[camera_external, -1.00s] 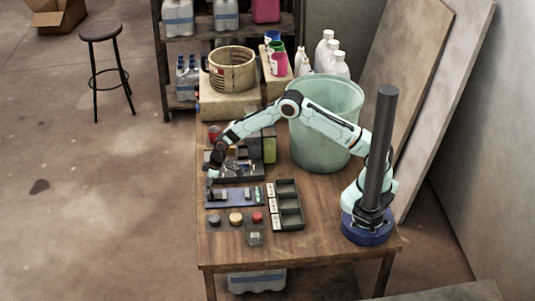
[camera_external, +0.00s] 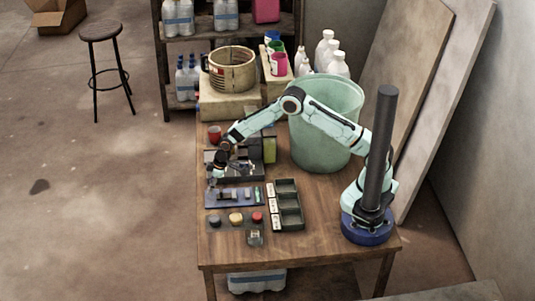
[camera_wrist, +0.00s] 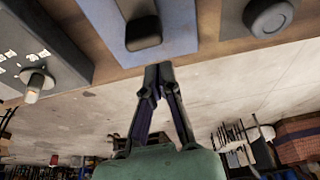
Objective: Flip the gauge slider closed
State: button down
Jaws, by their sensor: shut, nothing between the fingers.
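A blue panel (camera_external: 229,203) lies on the table in the external view, with small grey and dark parts on it. I take it to be the gauge, but its slider is too small there to tell its position. In the wrist view a blue panel (camera_wrist: 98,12) carries a dark rounded block (camera_wrist: 143,33), likely the slider handle. My gripper (camera_wrist: 158,72) is shut and empty, its fingertips just beyond the panel's edge in that picture, apart from the block. In the external view my gripper (camera_external: 212,184) is by the panel's left end.
Grey, yellow and red buttons (camera_external: 236,218) sit in front of the panel. A dark compartment tray (camera_external: 288,184) stands to its right. A grey box with a toggle (camera_wrist: 34,82) and a round grey knob (camera_wrist: 268,16) flank the panel in the wrist view. A large green vat (camera_external: 318,135) stands behind.

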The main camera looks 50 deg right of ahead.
aim_at(217, 196)
jog(key=shift+w+a, duration=0.6)
jog(key=shift+a, duration=0.05)
jog(key=v, duration=1)
jog(key=shift+s+d, duration=0.1)
jog(key=shift+d, duration=0.05)
